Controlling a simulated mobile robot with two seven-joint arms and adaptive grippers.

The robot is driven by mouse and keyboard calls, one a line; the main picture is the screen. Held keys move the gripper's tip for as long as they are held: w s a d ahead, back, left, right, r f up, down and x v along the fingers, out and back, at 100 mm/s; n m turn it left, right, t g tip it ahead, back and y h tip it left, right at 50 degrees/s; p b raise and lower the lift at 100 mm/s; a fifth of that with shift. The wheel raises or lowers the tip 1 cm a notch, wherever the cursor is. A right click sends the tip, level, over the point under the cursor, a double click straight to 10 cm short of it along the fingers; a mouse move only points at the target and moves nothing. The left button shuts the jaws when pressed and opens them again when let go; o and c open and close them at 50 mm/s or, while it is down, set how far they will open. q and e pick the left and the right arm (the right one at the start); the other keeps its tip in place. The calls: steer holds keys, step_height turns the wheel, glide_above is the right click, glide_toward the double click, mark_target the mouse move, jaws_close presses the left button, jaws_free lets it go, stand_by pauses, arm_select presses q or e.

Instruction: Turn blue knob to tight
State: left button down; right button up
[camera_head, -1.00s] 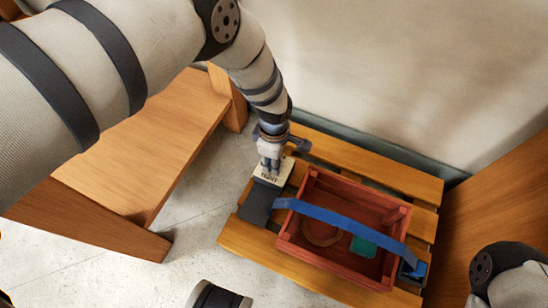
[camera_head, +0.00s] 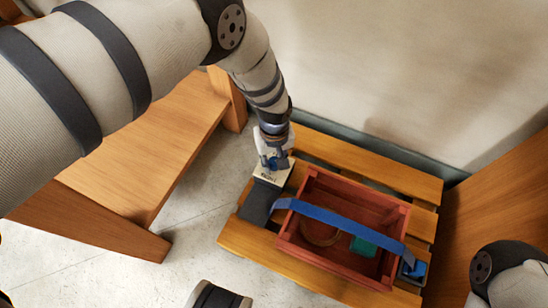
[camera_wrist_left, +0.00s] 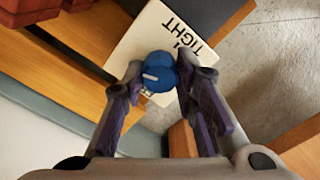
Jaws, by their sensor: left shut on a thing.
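The blue knob (camera_wrist_left: 158,72) is lobed and carries a white mark; it sits on a cream plate (camera_wrist_left: 128,42) printed with "TIGHT". In the left wrist view the fingers of my left gripper (camera_wrist_left: 158,82) are on both sides of the knob and shut on it. In the head view my left gripper (camera_head: 273,160) points down at the plate (camera_head: 270,178), which stands on a dark grey block (camera_head: 258,203), and a bit of the knob shows blue between the fingers. The white mark points toward the left in the wrist view.
A red wooden crate (camera_head: 392,231) with a blue strap (camera_head: 340,219) across it sits on a slatted wooden pallet (camera_head: 380,174), right of the plate. A green item (camera_head: 362,246) lies inside. A wooden bench (camera_head: 150,140) stands at left; a wall is behind.

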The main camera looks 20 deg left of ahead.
arm_select(q)
steer(key=m, duration=0.5)
steer(key=shift+m, duration=0.3)
steer(key=m, duration=1)
steer(key=shift+d+m+b, duration=0.1)
steer(key=shift+m+b, duration=0.25)
steer(key=shift+m, duration=0.05)
steer(key=m, duration=0.5)
steer(key=shift+m+b, duration=0.3)
steer(key=c, duration=1.3)
jaws_free()
